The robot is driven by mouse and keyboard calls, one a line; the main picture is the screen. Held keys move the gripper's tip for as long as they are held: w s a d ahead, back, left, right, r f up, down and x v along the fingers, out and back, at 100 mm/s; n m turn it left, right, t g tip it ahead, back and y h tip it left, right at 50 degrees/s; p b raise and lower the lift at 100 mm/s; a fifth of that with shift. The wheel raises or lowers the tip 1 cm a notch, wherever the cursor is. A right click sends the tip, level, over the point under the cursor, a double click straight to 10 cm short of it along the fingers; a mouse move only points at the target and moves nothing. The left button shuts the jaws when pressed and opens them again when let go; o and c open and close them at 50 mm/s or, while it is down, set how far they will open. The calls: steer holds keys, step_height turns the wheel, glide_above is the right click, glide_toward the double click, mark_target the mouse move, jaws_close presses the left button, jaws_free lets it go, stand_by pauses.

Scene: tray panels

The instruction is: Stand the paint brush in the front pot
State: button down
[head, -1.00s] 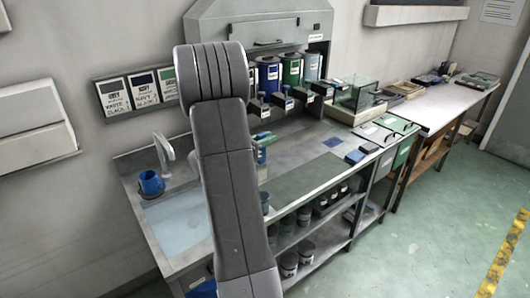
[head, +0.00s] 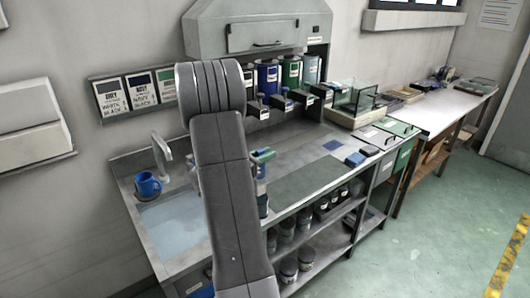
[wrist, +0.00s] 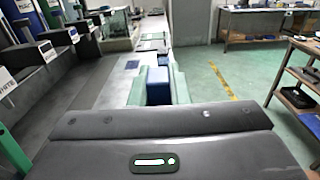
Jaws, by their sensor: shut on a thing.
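My gripper (head: 264,156) has green fingers and shows just right of my arm link in the head view, above the bench. It is shut on a blue thing, which I take to be the paint brush (head: 261,172). The brush's blue end also shows between the green fingers in the wrist view (wrist: 158,84). The brush looks roughly upright. A grey-blue pot (head: 263,206) stands directly below it near the bench's front edge, partly hidden by my arm. I cannot tell whether the brush's lower end is inside the pot.
A blue mug (head: 148,185) stands by the tap at the bench's left end. Paint cans (head: 268,77) with dispensers line the back. The dark green mat (head: 305,181) is clear.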

mark_target(264, 170)
steer(key=shift+f+b, duration=2.5)
steer(key=shift+f, duration=0.5)
steer(key=c, duration=1.3)
jaws_free()
steer(key=shift+s+a, duration=0.1)
steer(key=b+v, duration=0.2)
steer(key=v, duration=1.1)
steer(key=shift+s+a, duration=0.2)
